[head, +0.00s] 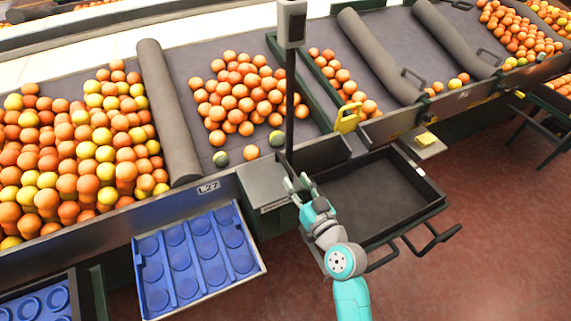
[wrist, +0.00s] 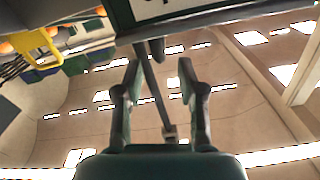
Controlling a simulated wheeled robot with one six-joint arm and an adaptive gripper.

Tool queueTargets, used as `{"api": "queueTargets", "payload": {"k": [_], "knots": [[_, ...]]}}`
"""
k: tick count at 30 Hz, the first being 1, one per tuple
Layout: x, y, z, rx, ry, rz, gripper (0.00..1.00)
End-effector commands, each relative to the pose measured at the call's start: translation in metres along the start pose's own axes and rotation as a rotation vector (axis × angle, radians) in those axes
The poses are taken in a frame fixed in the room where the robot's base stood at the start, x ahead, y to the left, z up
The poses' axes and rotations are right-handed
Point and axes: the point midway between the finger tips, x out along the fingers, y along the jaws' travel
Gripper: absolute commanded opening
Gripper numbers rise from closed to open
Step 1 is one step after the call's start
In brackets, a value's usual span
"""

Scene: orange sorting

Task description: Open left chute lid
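The left chute holds a pile of oranges (head: 240,92) behind a grey front panel (head: 322,154). A yellow handle (head: 347,118) stands at the right end of this chute; a yellow handle also shows in the wrist view (wrist: 36,46). I cannot tell for sure which part is the lid. My gripper (head: 297,184) is just in front of the panel, beside a grey metal box (head: 263,186). In the wrist view my gripper (wrist: 160,75) has its two fingers apart, with nothing held. A dark edge with a white label (wrist: 150,8) lies beyond the fingertips.
A black tray (head: 385,198) sits below the panel, right of my gripper. A blue tray with round pockets (head: 192,258) is at left. A dark post (head: 290,95) rises close behind my gripper.

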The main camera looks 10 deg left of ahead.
Motion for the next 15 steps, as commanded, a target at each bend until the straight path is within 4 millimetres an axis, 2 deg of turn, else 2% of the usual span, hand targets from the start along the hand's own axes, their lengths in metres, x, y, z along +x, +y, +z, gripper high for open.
{"api": "queueTargets", "payload": {"k": [7, 15], "knots": [[0.045, 0.000, -0.001, 0.000, 0.001, -0.001, 0.39], [0.071, 0.000, 0.000, 0.000, 0.000, 0.001, 0.39]]}}
